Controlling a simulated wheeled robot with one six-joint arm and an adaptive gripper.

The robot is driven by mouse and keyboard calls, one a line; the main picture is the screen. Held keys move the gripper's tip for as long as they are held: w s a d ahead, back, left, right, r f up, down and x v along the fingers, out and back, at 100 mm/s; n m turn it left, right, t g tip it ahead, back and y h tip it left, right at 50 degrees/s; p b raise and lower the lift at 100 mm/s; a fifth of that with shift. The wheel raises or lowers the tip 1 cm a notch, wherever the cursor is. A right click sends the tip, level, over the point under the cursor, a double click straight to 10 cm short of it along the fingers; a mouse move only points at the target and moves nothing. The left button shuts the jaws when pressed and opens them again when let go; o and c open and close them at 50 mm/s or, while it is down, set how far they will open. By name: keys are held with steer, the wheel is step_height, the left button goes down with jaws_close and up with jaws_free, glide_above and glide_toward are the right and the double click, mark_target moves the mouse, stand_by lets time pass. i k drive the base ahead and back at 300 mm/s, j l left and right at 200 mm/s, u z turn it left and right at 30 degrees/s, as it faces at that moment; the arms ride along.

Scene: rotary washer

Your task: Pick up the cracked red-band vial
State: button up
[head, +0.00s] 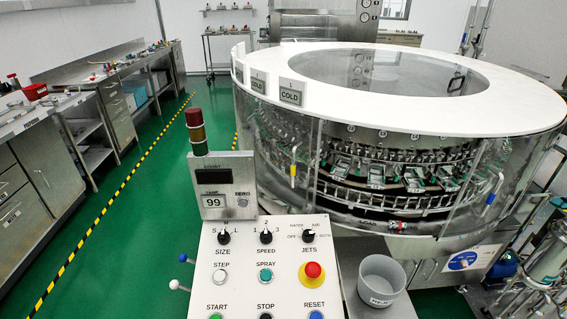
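A small clear vial with a red band (397,225) lies on its side low at the front of the rotary washer (440,110), by the lower edge of the clear guard. It is too small to tell whether it is cracked, or on which side of the guard it lies. My gripper is not in this view.
A control panel (242,262) with knobs, buttons and a red emergency stop (313,271) stands in front of the washer. A grey bin (381,279) sits right of it. Steel benches (50,105) line the left wall. Green floor (150,200) between is clear.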

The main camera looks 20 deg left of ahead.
mark_target(395, 224)
steer(key=i+l+z, duration=0.15)
steer(key=i+z, duration=0.15)
steer(key=i, duration=0.35)
steer(key=i+z, duration=0.35)
steer(key=i, duration=0.25)
